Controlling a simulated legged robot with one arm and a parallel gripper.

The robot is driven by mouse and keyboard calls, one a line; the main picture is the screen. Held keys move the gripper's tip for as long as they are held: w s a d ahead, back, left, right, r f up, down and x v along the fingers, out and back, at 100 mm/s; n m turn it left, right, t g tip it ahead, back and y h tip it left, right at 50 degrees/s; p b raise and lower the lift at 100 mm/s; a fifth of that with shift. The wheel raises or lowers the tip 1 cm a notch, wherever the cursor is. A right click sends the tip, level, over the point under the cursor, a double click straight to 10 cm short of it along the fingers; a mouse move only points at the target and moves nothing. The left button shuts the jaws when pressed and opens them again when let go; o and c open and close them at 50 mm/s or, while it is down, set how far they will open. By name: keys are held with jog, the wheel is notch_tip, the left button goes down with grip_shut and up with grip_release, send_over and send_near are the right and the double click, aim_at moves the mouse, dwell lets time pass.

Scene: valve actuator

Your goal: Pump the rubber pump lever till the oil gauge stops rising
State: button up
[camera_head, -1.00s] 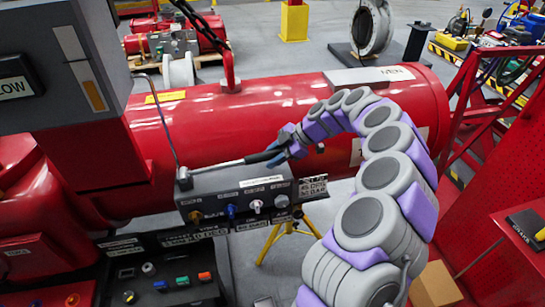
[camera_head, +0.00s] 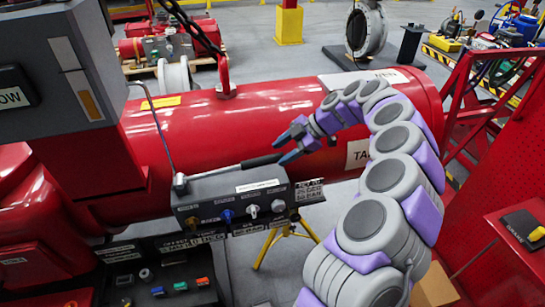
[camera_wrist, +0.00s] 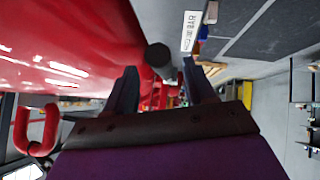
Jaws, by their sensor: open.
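The pump lever is a thin rod with a black rubber grip (camera_head: 262,160), low and tilted slightly up to the right above the grey control box in the head view. My gripper (camera_head: 287,147) is open at the grip's right end, with its fingers near the tip. In the wrist view the grip's round dark end (camera_wrist: 158,55) shows between the spread fingers of my gripper (camera_wrist: 160,82); contact cannot be told. A vertical strip with an orange lower part (camera_head: 88,95), perhaps the oil gauge, is on the grey housing at upper left.
The control box (camera_head: 235,205) has several coloured knobs and a thin upright rod at its left end. A large red tank (camera_head: 300,110) lies behind the lever. Red railing (camera_head: 490,110) and a red stand are at right. A yellow tripod (camera_head: 270,245) is below the box.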

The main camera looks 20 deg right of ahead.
jog(key=p+v, duration=0.1)
jog(key=v, duration=1)
jog(key=shift+d+r, duration=0.1)
jog(key=shift+d, duration=0.05)
